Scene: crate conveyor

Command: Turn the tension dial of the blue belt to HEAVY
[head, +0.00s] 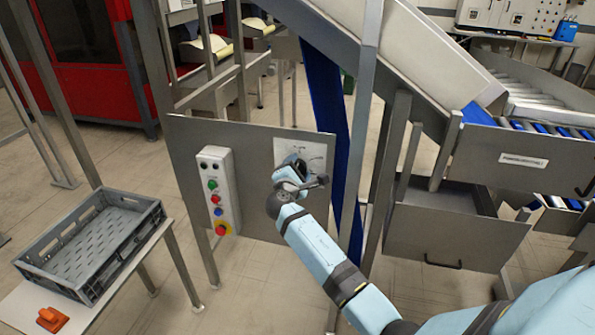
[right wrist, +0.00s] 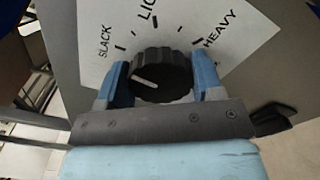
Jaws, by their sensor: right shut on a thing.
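The tension dial (right wrist: 172,68) is a black ribbed knob on a white plate (head: 318,152) fixed to a grey panel. In the right wrist view, the plate reads SLACK at left, a partly cut-off "LI..." at top and HEAVY at right. The dial's white pointer line lies toward the left, on the SLACK side, away from HEAVY. My right gripper (right wrist: 161,78) has its blue fingers on either side of the dial, shut on it. In the head view, the right gripper (head: 290,172) hides most of the dial. The blue belt (head: 324,90) runs down behind the frame. My left gripper is out of view.
A control box (head: 219,190) with several coloured buttons is on the same panel, left of the dial. A grey crate (head: 60,232) and an orange object (head: 51,320) are on a table at lower left. A metal drawer (head: 455,238) sits right of my right arm.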

